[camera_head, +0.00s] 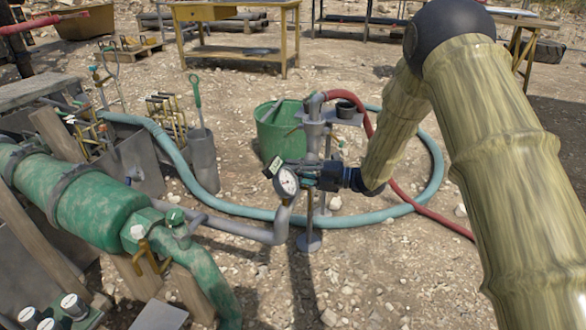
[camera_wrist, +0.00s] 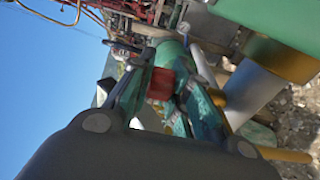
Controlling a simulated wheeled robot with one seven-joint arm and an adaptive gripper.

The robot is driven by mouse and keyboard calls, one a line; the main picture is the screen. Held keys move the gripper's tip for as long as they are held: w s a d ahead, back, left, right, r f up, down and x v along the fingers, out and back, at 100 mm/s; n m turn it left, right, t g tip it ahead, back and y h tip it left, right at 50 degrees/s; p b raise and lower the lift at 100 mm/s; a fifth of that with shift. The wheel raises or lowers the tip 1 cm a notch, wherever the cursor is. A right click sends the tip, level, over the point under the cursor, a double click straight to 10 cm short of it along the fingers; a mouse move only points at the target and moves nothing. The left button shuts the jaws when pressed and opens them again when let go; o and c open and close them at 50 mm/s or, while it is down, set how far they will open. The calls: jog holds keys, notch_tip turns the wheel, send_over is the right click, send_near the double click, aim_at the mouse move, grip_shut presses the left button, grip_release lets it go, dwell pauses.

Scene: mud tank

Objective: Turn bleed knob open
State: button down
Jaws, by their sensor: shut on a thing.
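My gripper (camera_head: 301,170) is in the middle of the head view, right beside a round white pressure gauge (camera_head: 287,183) on a grey pipe. In the wrist view its two fingers (camera_wrist: 164,80) are closed around a small red piece, which looks like the bleed knob (camera_wrist: 160,84). In the head view the knob is hidden behind the gauge and fingers, so its turn angle cannot be read. A green surface shows just beyond the fingertips in the wrist view.
A grey stand (camera_head: 312,150) with a red hose (camera_head: 372,125) is close behind my gripper. A large green cylinder (camera_head: 95,208) lies at the left. A blue-green hose (camera_head: 245,210) loops over the gravel. A green bucket (camera_head: 278,145) stands behind. Open gravel is in front.

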jog(key=shift+n+g, duration=0.9)
jog(key=shift+g, duration=0.6)
jog(key=c, duration=1.3)
grip_release()
jog(key=d, duration=1.2)
jog(key=shift+s, duration=0.3)
jog(key=shift+f, duration=0.1)
